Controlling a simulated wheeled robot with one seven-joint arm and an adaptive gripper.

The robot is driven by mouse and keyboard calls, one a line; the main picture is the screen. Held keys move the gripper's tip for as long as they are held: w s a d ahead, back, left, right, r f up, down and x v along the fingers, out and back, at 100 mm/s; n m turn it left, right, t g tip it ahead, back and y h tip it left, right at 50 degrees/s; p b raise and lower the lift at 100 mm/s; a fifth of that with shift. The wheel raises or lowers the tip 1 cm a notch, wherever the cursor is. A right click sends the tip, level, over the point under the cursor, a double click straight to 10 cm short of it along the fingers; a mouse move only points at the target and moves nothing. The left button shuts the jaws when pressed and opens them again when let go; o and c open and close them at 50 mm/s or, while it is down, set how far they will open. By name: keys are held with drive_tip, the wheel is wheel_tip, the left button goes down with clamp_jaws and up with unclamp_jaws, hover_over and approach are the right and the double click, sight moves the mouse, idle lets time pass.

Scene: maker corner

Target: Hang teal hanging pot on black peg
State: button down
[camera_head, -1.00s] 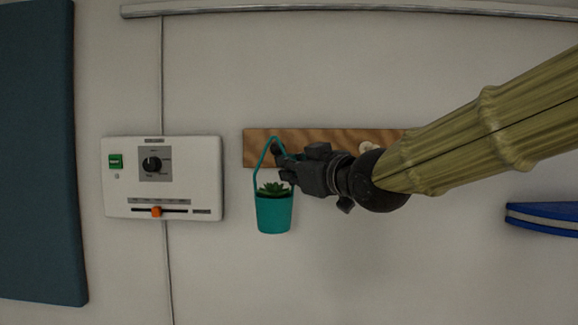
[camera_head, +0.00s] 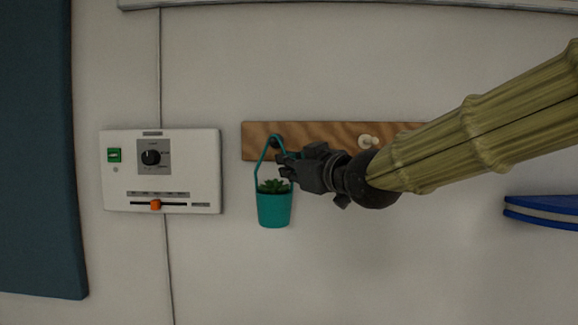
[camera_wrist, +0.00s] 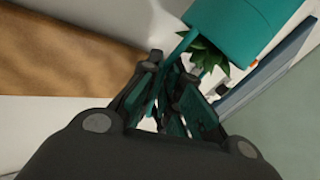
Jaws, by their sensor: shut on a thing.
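The teal hanging pot (camera_head: 274,210) hangs upright in front of the wall, a green plant in it and its teal wire handle rising above. It also shows at the top of the wrist view (camera_wrist: 245,25). My gripper (camera_head: 284,161) is shut on the right side of the handle, below its top; it also shows in the wrist view (camera_wrist: 172,72). The black peg (camera_head: 275,143) seems to be the dark spot just under the handle's top, on the wooden board (camera_head: 320,132). I cannot tell whether the handle is around the peg or only in front of it.
A pale peg (camera_head: 368,141) sits on the board to the right, just above my wrist. A white control panel (camera_head: 190,170) with an orange slider is on the wall at left. A dark teal panel (camera_head: 35,150) and a blue shelf (camera_head: 545,212) stand farther out.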

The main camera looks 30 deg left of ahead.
drive_tip(key=shift+f, duration=0.25)
drive_tip(key=c, duration=1.5)
unclamp_jaws()
drive_tip(key=shift+c, duration=0.2)
